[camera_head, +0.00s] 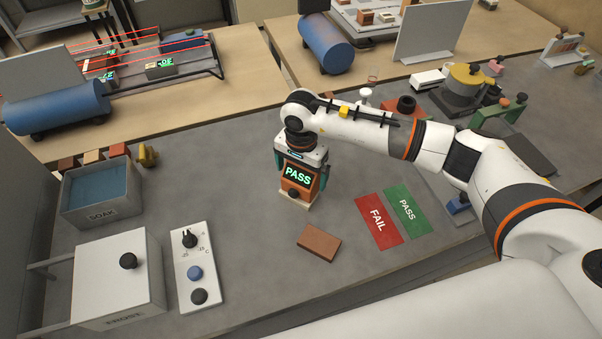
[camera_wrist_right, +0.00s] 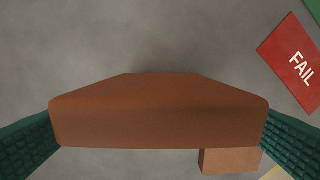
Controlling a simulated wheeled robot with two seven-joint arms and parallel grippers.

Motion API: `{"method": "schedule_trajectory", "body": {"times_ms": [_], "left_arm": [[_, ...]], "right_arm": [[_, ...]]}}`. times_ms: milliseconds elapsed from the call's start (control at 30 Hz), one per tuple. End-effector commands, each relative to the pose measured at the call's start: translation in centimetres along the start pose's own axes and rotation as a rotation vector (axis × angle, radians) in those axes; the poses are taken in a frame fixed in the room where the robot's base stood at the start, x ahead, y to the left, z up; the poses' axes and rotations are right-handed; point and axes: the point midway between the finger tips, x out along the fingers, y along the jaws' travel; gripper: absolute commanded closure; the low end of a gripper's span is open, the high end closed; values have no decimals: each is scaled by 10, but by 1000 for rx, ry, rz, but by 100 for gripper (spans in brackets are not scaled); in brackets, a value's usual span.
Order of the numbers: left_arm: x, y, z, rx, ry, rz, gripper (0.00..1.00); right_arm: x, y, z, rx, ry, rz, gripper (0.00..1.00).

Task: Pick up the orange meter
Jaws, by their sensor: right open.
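The orange meter (camera_head: 289,187) stands upright on the grey workbench, with a dark screen reading a green PASS and a dark knob on its front. My right gripper (camera_head: 301,175) comes down from above, its teal fingers on either side of the meter. In the right wrist view the meter's orange-brown body (camera_wrist_right: 158,112) fills the space between the open fingers (camera_wrist_right: 158,130). The fingers look very close to its sides; I cannot tell if they touch. My left gripper is out of view.
A reddish brick (camera_head: 319,243) lies in front of the meter. The red FAIL mat (camera_head: 378,221) and green PASS mat (camera_head: 407,209) lie to the right. A SOAK tub (camera_head: 102,211), white FROST box (camera_head: 117,278) and control panel (camera_head: 195,266) stand left.

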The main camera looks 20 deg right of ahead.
Motion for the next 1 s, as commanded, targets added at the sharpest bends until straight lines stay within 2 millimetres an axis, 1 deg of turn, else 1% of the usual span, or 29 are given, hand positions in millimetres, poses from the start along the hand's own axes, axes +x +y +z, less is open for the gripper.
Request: {"method": "schedule_trajectory", "body": {"times_ms": [33, 100, 200, 433, 733, 767, 800, 1000], "left_arm": [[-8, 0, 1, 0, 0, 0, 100], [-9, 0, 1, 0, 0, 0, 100], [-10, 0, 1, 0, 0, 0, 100], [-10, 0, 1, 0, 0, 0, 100], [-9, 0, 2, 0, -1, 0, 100], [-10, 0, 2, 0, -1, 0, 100], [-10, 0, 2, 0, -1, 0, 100], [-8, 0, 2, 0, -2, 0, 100]], "right_arm": [[4, 0, -1, 2, 3, -3, 0], [14, 0, -1, 2, 3, -2, 0], [21, 0, -1, 0, 1, 0, 0], [23, 0, 0, 0, 0, 1, 0], [23, 0, 0, 0, 0, 1, 49], [22, 1, 0, 0, 0, 2, 51], [22, 1, 0, 0, 0, 2, 56], [20, 1, 0, 0, 0, 4, 56]]}}
